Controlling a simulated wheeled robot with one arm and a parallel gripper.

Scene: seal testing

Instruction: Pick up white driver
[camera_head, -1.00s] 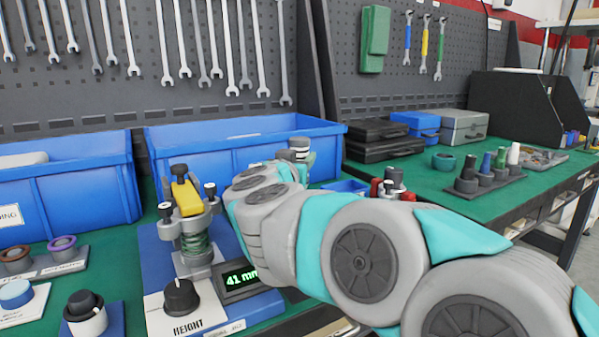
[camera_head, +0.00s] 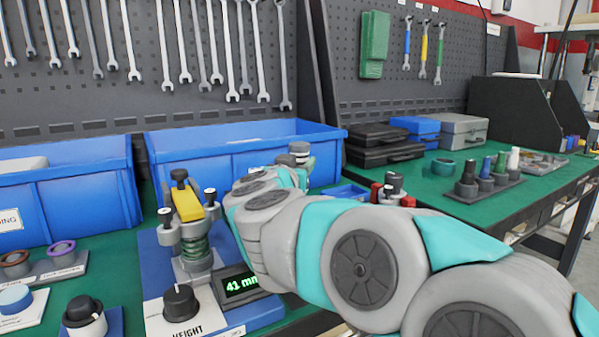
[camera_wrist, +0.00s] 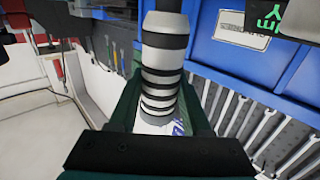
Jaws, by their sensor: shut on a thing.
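In the wrist view, a cylinder with black and white bands (camera_wrist: 163,55) stands between the dark jaws of my gripper (camera_wrist: 158,118), which are shut on it. I cannot tell for certain that it is the white driver. A grey-white banded round top (camera_head: 299,150) shows beyond the arm's end, in front of the blue bin. A white-topped piece (camera_head: 513,158) stands at the right end of a dark rack on the right table, beside blue, green and black ones.
A press with a yellow part (camera_head: 186,203) and a 41 mm display (camera_head: 240,284) stands close left of my arm. Blue bins (camera_head: 235,153) line the back. Black cases (camera_head: 383,150) sit behind right. Some green table top (camera_head: 430,190) is bare at right.

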